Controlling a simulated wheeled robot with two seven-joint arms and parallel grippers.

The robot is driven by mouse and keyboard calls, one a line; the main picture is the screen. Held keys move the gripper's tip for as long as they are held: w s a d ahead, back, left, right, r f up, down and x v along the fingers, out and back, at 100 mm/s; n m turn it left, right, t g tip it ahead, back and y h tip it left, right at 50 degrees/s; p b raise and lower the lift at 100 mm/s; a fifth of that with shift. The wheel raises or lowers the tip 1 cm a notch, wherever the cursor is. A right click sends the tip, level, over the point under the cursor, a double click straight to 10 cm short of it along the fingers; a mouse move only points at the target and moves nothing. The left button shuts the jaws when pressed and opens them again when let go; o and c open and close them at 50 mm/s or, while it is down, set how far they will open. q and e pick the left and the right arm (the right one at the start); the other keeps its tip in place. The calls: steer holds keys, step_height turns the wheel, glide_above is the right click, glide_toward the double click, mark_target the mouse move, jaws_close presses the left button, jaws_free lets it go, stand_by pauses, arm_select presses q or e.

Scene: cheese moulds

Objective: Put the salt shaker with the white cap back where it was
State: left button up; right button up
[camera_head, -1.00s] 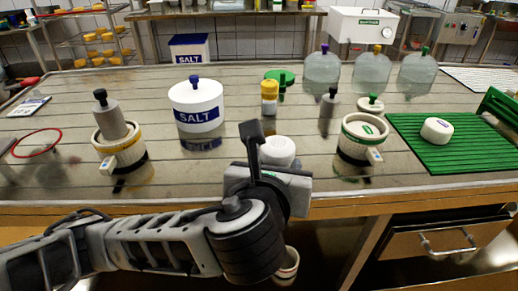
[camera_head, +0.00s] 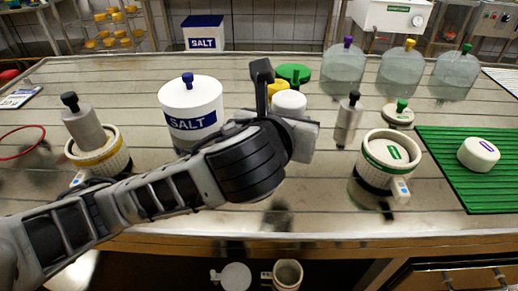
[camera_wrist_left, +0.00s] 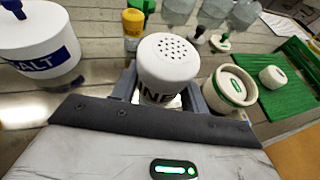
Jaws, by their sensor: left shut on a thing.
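The salt shaker with the white perforated cap (camera_wrist_left: 168,62) is between the fingers of my left gripper (camera_wrist_left: 160,98) in the wrist view, with dark letters on its body. In the head view its white cap (camera_head: 289,104) shows just beyond my left gripper (camera_head: 290,128); the hand hides its body. My left gripper is shut on it. A yellow-capped shaker (camera_wrist_left: 133,28) stands beyond it and to the left; in the head view it (camera_head: 278,90) is partly hidden. I cannot tell whether the held shaker touches the table. My right gripper is not in view.
A white SALT canister (camera_head: 192,105) stands left of the hand. A green-banded mould (camera_head: 390,160) and a dark-knobbed plunger (camera_head: 349,115) stand right. A green lid (camera_head: 294,73) lies behind. A green mat (camera_head: 465,180) bears a white cheese (camera_head: 478,153). Three jugs (camera_head: 400,70) stand at the back.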

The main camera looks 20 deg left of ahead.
arm_select(q)
steer(key=a+f, duration=0.2)
steer(key=f, duration=0.1)
steer(key=w+a+f+b, duration=0.1)
steer(key=f, duration=0.2)
steer(key=w+a+f+b, duration=0.1)
steer(key=a+f, duration=0.1)
steer(key=f, duration=0.1)
steer(key=shift+w+a, duration=0.15)
steer(key=shift+a, duration=0.2)
steer(key=shift+f, duration=0.25)
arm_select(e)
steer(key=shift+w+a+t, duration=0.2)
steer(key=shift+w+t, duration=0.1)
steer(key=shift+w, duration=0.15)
arm_select(q)
steer(key=o, duration=1)
steer(key=shift+f, duration=0.1)
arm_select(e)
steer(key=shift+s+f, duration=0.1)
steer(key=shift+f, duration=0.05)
